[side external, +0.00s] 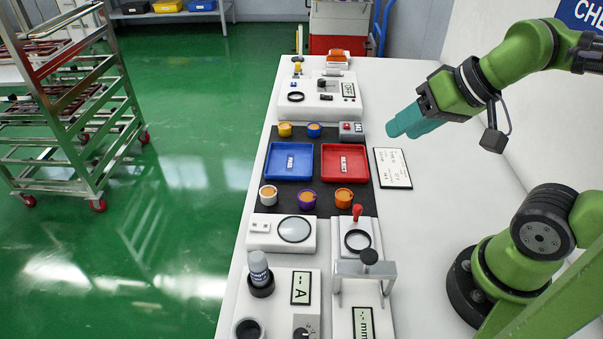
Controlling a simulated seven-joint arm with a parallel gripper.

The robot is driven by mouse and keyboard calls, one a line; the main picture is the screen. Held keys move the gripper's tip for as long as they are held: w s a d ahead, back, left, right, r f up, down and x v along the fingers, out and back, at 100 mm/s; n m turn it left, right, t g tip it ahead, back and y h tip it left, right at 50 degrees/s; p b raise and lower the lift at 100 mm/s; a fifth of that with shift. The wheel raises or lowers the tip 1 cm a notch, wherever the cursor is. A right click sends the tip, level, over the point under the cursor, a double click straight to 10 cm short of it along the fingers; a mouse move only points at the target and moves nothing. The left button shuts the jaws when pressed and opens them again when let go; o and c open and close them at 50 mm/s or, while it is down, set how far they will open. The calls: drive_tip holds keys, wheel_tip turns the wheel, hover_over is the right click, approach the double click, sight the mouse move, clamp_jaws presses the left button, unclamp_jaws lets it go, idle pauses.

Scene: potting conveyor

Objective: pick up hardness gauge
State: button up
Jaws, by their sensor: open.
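The hardness gauge appears to be the grey cylinder (259,268) standing upright in a black round holder (262,287) on a white station (283,312) at the near left of the table. A display (300,287) beside it reads "-- A". My gripper (401,127) has teal fingers and is open and empty. It is raised over the right side of the table, up and to the right of the gauge and well apart from it.
A white station with a handle (367,267) and an "mm" display stands right of the gauge. Magnifiers (294,229), small cups (307,199), a blue tray (289,148) and a red tray (344,147) lie beyond. A label card (393,168) lies at right. Bare tabletop is on the right.

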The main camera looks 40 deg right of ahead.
drive_tip(key=o, duration=0.4)
drive_tip(key=m+g+h, duration=0.1)
drive_tip(key=m+g, duration=0.4)
drive_tip(key=g, duration=0.3)
hover_over(260, 286)
drive_tip(key=w+d, duration=0.2)
drive_tip(key=w, duration=0.1)
wheel_tip(260, 286, down, 4)
drive_tip(key=f, duration=0.5)
drive_tip(key=s+f, duration=0.1)
drive_tip(key=f, duration=0.4)
drive_tip(key=s+a+f, duration=0.1)
drive_tip(key=f, duration=0.4)
drive_tip(key=shift+a+f, duration=0.1)
drive_tip(key=shift+f, duration=0.25)
